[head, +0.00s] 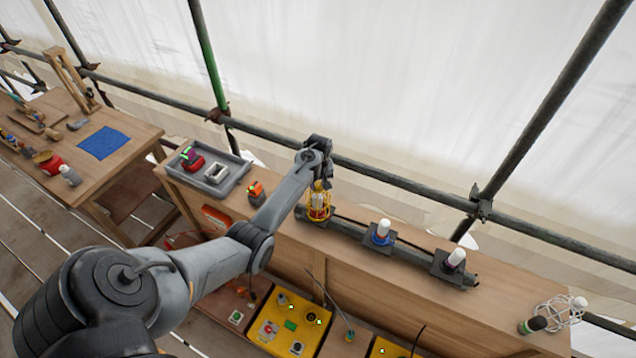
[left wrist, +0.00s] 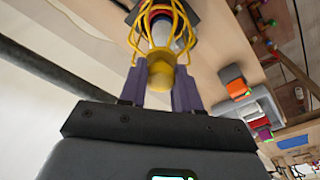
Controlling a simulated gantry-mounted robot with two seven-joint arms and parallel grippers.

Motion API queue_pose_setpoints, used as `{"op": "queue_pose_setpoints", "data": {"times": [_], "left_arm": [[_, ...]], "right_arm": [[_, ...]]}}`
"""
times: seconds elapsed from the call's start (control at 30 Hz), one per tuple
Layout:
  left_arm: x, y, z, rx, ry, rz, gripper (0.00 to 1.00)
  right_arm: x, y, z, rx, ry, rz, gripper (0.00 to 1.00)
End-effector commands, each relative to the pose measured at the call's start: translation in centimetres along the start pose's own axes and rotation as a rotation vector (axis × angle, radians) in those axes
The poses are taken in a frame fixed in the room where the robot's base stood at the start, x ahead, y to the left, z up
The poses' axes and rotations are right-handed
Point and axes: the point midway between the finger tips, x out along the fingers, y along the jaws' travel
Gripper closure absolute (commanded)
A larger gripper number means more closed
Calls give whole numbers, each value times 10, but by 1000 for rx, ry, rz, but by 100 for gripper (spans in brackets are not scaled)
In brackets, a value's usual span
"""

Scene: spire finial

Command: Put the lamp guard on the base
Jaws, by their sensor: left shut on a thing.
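The lamp guard (head: 319,203), a yellow wire cage, is upright at the left end of the dark rail on the bench. It also shows in the left wrist view (left wrist: 186,40), with its yellow top knob between the purple fingers. My left gripper (head: 320,182) is above the guard and shut on that knob; it shows in the left wrist view too (left wrist: 160,88). The guard surrounds a white lamp with a red collar. The dark base (head: 303,213) is under it, mostly hidden by guard and arm. I cannot tell whether the guard touches the base. My right gripper is out of view.
Two more white lamps stand on the rail, one with a blue collar (head: 381,232) and one to its right (head: 456,259). A grey tray (head: 237,181) and an orange-black object (head: 255,192) are left of the guard. Scaffold tubes run behind the bench.

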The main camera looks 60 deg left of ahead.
Motion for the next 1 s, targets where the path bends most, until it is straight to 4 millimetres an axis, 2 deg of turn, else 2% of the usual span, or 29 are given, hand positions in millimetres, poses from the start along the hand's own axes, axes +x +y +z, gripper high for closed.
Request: {"op": "queue_pose_setpoints", "data": {"times": [0.03,0.07,0.2,0.47,0.63,0.77,1.0], "left_arm": [[2,0,0,0,0,0,100],[1,0,0,0,0,0,63],[1,0,0,0,0,0,42],[1,0,0,0,0,0,42],[-6,0,-1,0,1,0,42],[-23,0,-1,0,3,1,42],[-66,0,-1,1,4,1,42]], "right_arm": [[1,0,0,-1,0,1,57],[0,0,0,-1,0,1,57],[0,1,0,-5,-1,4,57],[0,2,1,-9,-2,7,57],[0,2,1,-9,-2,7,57],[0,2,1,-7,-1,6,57],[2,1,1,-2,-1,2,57]]}}
